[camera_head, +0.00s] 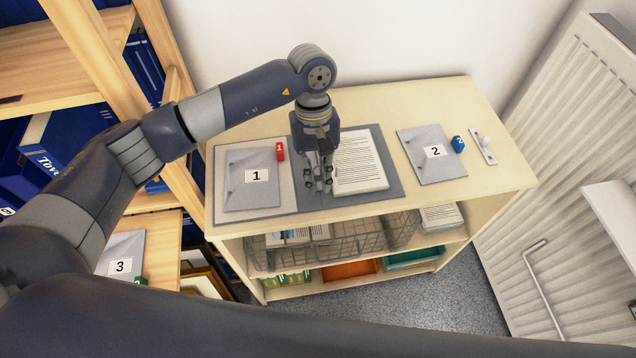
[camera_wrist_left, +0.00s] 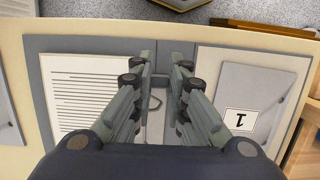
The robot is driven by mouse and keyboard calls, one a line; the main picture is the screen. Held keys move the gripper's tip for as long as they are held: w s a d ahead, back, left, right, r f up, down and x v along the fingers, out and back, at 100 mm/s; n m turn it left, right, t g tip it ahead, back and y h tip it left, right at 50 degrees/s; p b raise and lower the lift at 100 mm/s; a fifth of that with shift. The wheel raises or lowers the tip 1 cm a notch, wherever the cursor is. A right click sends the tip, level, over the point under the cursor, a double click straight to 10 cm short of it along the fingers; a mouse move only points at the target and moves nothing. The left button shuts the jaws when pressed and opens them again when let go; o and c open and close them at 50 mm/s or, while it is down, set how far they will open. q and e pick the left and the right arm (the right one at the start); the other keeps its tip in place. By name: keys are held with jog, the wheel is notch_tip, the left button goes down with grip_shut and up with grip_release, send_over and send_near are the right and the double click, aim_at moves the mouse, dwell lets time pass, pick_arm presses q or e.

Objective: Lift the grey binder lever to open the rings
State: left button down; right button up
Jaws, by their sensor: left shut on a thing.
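The grey binder (camera_head: 394,187) lies open on top of the cabinet, with a stack of printed paper (camera_head: 358,163) on its right half. My left gripper (camera_head: 319,187) points down over the binder's middle strip, left of the paper. In the left wrist view, the gripper (camera_wrist_left: 164,72) straddles the ring mechanism, and a metal ring (camera_wrist_left: 154,103) shows between the fingers. The fingers are shut on the lever, which they mostly hide. I cannot tell whether the rings are open. My right gripper is not in view.
A wire basket (camera_head: 345,243) stands below; a radiator (camera_head: 540,150) is at right.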

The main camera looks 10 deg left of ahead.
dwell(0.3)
pick_arm(q)
jog(key=c, duration=1.6)
grip_release()
jog(key=shift+o, duration=0.2)
jog(key=v, duration=1.2)
jog(key=shift+w+a, duration=0.1)
